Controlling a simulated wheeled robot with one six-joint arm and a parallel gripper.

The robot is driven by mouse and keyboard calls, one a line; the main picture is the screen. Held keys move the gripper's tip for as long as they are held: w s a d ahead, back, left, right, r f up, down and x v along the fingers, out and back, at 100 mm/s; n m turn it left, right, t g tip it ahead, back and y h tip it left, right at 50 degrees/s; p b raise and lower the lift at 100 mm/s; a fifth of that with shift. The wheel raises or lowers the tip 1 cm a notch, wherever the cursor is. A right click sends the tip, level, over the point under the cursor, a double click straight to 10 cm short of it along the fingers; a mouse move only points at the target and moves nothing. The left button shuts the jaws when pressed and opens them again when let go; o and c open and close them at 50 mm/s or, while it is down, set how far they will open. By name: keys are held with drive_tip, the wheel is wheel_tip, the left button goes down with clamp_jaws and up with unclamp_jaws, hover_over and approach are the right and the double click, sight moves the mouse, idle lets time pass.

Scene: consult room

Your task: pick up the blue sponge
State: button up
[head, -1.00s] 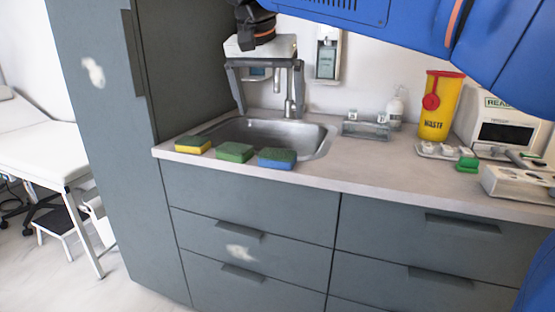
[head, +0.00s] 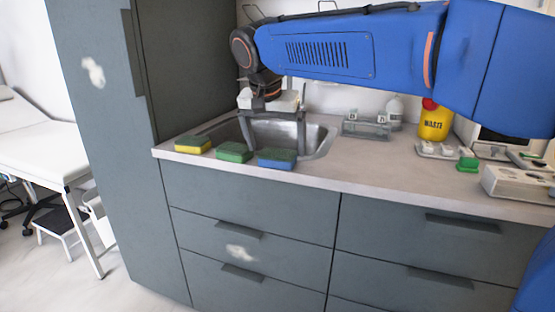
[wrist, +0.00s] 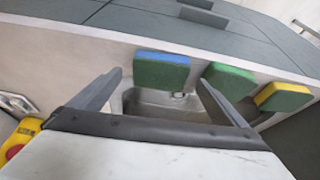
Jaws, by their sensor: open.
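The blue sponge (head: 276,164) lies flat on the counter's front edge, before the sink. Its top is dark green and its side blue. In the wrist view the blue sponge (wrist: 161,73) appears ahead between the fingertips, apart from both. My gripper (head: 276,150) is open and empty, pointing down over the sink side just behind the sponge. Its two fingers also show in the wrist view (wrist: 159,78), spread wider than the sponge. The exact height of the tips above the counter is hard to tell.
A green sponge (head: 234,152) and a yellow sponge with a green top (head: 193,145) lie to the left. The sink (head: 318,135) is behind. A clear tray (head: 366,127), a yellow waste bin (head: 436,123) and devices stand right. The counter (head: 375,165) right of the sponge is clear.

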sight(277, 154)
drive_tip(key=shift+x, duration=1.55)
drive_tip(key=shift+r, duration=0.1)
drive_tip(key=c, duration=1.1)
drive_tip(key=shift+r, duration=0.1)
